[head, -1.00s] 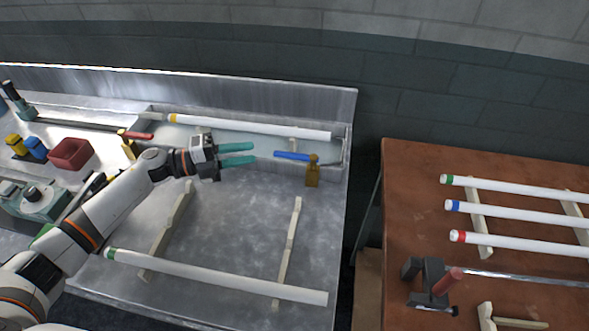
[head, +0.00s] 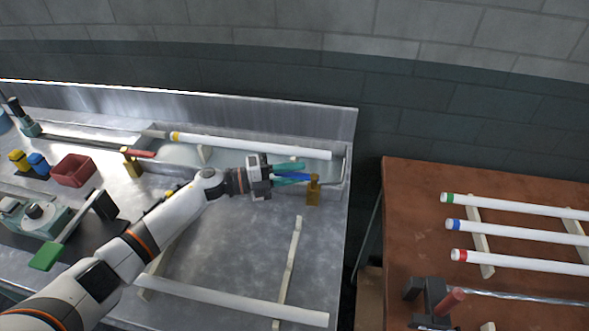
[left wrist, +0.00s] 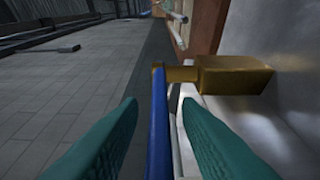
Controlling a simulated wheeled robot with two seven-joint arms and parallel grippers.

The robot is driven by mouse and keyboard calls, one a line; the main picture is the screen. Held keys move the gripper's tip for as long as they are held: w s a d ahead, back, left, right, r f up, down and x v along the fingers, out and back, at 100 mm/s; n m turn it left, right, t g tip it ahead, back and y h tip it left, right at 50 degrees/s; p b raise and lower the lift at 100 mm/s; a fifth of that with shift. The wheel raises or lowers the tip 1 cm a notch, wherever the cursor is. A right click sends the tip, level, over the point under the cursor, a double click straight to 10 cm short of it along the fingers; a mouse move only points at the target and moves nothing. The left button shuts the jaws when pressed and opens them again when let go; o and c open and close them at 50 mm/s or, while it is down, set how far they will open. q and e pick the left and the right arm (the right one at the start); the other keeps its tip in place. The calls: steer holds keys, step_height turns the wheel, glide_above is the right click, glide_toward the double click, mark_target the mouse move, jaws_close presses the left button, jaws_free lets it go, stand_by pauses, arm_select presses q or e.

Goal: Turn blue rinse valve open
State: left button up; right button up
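The blue rinse valve handle (head: 292,178) is a blue lever on a brass valve body (head: 314,190) at the right end of the sink trough. In the head view the lever points left from the brass body. My left gripper (head: 290,173) is at the lever with its teal fingers. In the left wrist view the blue lever (left wrist: 158,130) runs between the two spread fingers, with gaps on both sides, and the brass body (left wrist: 225,74) lies beyond the fingertips. My right gripper is not in view.
A white tube with a yellow band (head: 250,146) lies along the trough behind my gripper. A red-handled brass valve (head: 132,162) stands to the left. Another white tube (head: 240,301) rests on racks in front. A brown table (head: 420,190) with banded tubes stands to the right.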

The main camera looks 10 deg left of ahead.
arm_select(q)
steer(key=shift+w+d, duration=0.1)
steer(key=shift+d, duration=0.15)
jaws_close()
